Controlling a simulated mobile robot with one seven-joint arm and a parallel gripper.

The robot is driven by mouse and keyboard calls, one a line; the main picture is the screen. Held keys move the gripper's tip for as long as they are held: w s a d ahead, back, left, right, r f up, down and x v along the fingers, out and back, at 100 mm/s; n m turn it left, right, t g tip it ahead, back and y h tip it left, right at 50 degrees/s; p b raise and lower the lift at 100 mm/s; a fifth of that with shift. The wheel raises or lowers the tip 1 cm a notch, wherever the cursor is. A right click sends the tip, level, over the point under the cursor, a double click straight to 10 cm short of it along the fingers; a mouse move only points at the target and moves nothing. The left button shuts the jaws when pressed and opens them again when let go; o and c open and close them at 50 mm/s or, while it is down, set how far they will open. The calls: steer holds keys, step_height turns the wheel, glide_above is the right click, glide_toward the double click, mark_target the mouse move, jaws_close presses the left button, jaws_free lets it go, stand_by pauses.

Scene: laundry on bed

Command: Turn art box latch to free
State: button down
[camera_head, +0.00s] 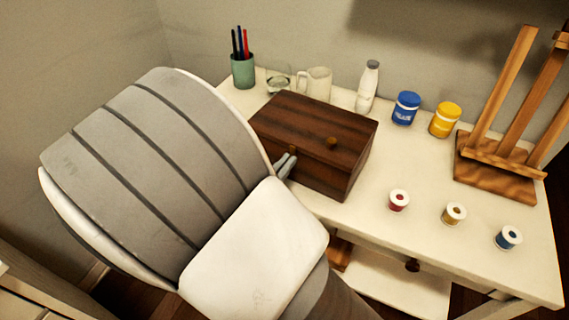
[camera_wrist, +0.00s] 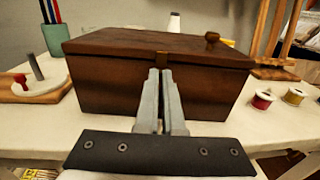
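The art box (camera_head: 310,142) is a dark brown wooden box, lid down, on the white table. A round knob (camera_head: 331,143) sits on its lid. In the wrist view the box (camera_wrist: 105,88) fills the middle, and a small brown latch (camera_wrist: 162,59) shows at its front top edge. My gripper (camera_head: 285,166) is at the box's front, just below the latch. In the wrist view its two grey fingers (camera_wrist: 161,73) point at the latch, close together with a narrow gap. The fingertips overlap the latch's lower part, so I cannot tell whether they touch or hold it.
Behind the box stand a green pen cup (camera_head: 243,70), a glass (camera_head: 278,78), a pitcher (camera_head: 315,83) and a white bottle (camera_head: 367,87). Blue (camera_head: 405,108) and yellow (camera_head: 445,120) jars, an easel (camera_head: 498,165) and small spools (camera_head: 399,200) are to the right.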

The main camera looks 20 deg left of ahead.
steer(key=shift+r+p, duration=0.1)
steer(key=shift+p, duration=0.3)
stand_by(0.6)
steer(key=shift+r+n+p, duration=0.1)
steer(key=shift+n+p, duration=0.5)
steer(key=shift+p, duration=0.2)
steer(key=n+p, duration=0.2)
steer(key=p, duration=0.1)
steer(key=shift+r+p, duration=0.1)
steer(key=shift+p, duration=0.25)
steer(key=n+p, duration=0.6)
steer(key=p, duration=0.1)
steer(key=shift+a+f+n, duration=0.2)
steer(key=shift+n, duration=0.2)
steer(key=n+p, duration=0.3)
steer(key=n, duration=0.1)
steer(key=shift+f, duration=0.2)
steer(key=shift+a+f+n+p, duration=0.15)
steer(key=shift+n+p, duration=0.55)
steer(key=shift+n, duration=1.1)
steer(key=shift+f+n, duration=0.1)
steer(key=shift+n, duration=0.2)
steer(key=c, duration=1)
jaws_free()
steer(key=shift+c, duration=0.2)
